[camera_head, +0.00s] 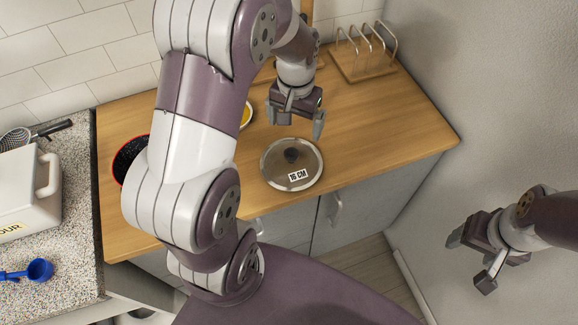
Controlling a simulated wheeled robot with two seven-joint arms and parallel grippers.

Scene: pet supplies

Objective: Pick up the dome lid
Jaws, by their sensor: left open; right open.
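The dome lid (277,173) is a round, see-through lid with a pale metal rim, a dark knob (291,155) and a "16 CM" label. It lies flat on the wooden counter near the front edge, knob up. My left gripper (296,125) is open and empty above the counter, just behind the lid in the picture and apart from it. My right gripper (468,261) is open and empty off to the right, in front of the grey wall and away from the counter.
A wooden rack with metal loops (365,67) stands at the counter's back right. A dark, red-rimmed item (126,158) and a yellow item (246,114) are partly hidden by my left arm. A white flour container (30,190) and blue scoop (39,270) are left. Counter right of the lid is clear.

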